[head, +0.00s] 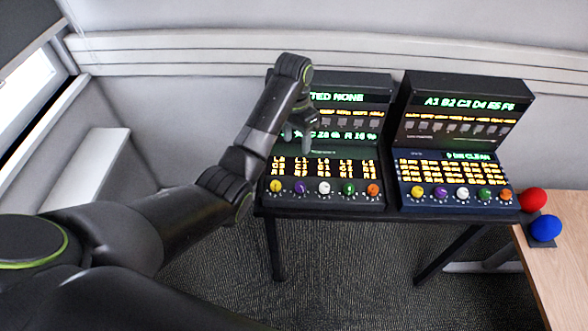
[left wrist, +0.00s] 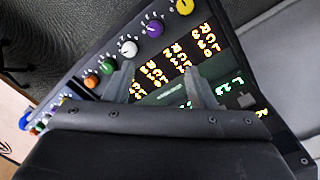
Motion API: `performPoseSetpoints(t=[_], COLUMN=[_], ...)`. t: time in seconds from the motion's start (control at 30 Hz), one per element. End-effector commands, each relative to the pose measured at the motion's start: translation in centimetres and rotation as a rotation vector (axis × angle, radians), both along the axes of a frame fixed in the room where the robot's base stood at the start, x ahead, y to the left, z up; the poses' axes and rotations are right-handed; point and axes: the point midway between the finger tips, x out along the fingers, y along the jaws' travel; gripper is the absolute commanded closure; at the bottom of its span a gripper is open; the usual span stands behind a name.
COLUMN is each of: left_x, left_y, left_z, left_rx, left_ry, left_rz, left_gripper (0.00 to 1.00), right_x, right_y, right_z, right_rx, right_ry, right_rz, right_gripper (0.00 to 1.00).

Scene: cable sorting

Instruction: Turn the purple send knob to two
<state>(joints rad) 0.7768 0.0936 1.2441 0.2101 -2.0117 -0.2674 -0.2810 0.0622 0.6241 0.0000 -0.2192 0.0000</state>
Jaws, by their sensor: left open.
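Two dark consoles stand side by side on a black table. The left console (head: 330,84) has a front row of yellow, purple, white, green and orange knobs. Its purple knob (head: 300,188) also shows in the left wrist view (left wrist: 155,28), with small digits around it. The right console (head: 465,88) has a purple knob (head: 441,193) too. I cannot read which one is labelled send. My left gripper (head: 298,130) is open and empty over the left console's panel, behind the knob row. In the left wrist view its fingers (left wrist: 162,85) are apart, clear of the purple knob.
The black table's front edge (head: 330,213) runs just below the knobs. A wall stands close behind the consoles. Carpeted floor lies in front.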

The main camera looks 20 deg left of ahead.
Motion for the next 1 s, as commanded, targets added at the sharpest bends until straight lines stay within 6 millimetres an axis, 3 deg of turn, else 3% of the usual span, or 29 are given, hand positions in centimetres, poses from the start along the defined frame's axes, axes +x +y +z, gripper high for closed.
performPoseSetpoints(t=[0.13,0.4,0.57,0.7,0.77,1.0], left_x=[-0.1,-0.2,-0.2,-0.4,-0.5,-0.6], left_y=[-0.1,-0.3,-0.4,-0.6,-0.7,-0.9], left_z=[-1.3,-4.6,-6.5,-9.7,-10.2,-14.8], left_rx=[-0.001,-0.001,0.0,-0.001,-0.002,-0.001], left_ry=[0.0,0.0,-0.001,0.003,0.005,0.003], left_rz=[-0.001,-0.001,-0.001,0.0,0.001,0.0], left_gripper=[0.49,0.49,0.49,0.49,0.49,0.49], right_x=[-0.3,-3.5,-2.9,-1.4,-1.0,-1.3], right_y=[-0.7,-2.6,-2.3,-1.1,-0.6,-0.8], right_z=[-1.2,-4.3,-6.2,-7.6,-6.4,-5.8], right_rx=[-0.009,-0.031,-0.028,-0.013,-0.007,-0.01], right_ry=[0.005,0.049,0.041,0.019,0.012,0.016], right_rz=[0.002,0.0,0.0,0.0,-0.001,-0.001], right_gripper=[0.64,0.64,0.64,0.64,0.64,0.64])
